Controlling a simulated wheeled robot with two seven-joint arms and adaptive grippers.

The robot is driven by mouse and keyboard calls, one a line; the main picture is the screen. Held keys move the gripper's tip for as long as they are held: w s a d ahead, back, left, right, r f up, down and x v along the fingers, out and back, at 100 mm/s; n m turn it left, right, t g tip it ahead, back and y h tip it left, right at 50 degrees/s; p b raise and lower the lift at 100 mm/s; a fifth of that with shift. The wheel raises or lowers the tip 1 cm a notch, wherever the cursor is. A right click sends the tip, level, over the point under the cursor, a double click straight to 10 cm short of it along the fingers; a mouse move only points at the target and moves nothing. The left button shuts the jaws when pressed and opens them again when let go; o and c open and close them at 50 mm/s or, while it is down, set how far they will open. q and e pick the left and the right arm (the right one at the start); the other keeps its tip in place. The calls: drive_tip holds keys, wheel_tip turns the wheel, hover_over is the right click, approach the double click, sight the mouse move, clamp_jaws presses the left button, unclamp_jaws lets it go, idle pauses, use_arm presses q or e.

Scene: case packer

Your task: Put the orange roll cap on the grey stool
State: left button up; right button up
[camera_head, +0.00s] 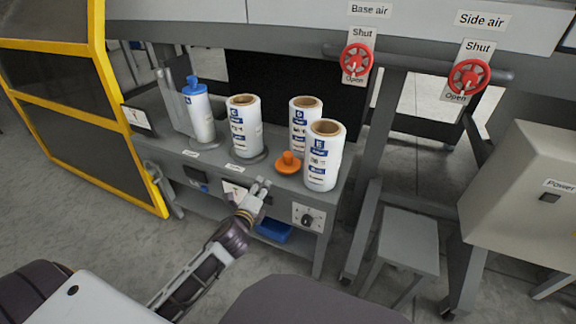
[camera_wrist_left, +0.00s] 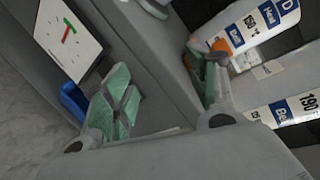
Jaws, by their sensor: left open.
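The orange roll cap (camera_head: 288,163) sits on the grey machine ledge, in front of the white film rolls. My left gripper (camera_head: 262,184) is open and empty, just in front of the ledge, to the left of the cap and nearer to me. In the left wrist view the open fingers (camera_wrist_left: 163,92) are spread apart. A bit of the orange cap (camera_wrist_left: 221,46) shows there past one finger, which hides most of it. The grey stool (camera_head: 409,241) stands on the floor to the right, its top bare. My right gripper is not in view.
A knob panel (camera_head: 308,218) is on the ledge front. A grey power box (camera_head: 525,205) stands right of the stool.

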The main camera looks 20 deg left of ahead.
sight(287, 160)
use_arm(q)
drive_tip(key=d+r+m+t+h, duration=0.3)
drive_tip(key=d+r+m, duration=0.2)
drive_tip(key=m, duration=1)
drive_tip(key=shift+w+r+h, duration=0.3)
drive_tip(key=shift+w, duration=0.15)
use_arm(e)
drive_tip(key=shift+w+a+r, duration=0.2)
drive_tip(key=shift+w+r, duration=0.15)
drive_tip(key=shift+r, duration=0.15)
use_arm(q)
drive_tip(key=shift+w, duration=0.2)
drive_tip(key=shift+w+b, duration=0.6)
drive_tip(key=shift+w, duration=3.3)
drive_tip(key=shift+w+d, duration=0.1)
drive_tip(key=shift+w, duration=0.1)
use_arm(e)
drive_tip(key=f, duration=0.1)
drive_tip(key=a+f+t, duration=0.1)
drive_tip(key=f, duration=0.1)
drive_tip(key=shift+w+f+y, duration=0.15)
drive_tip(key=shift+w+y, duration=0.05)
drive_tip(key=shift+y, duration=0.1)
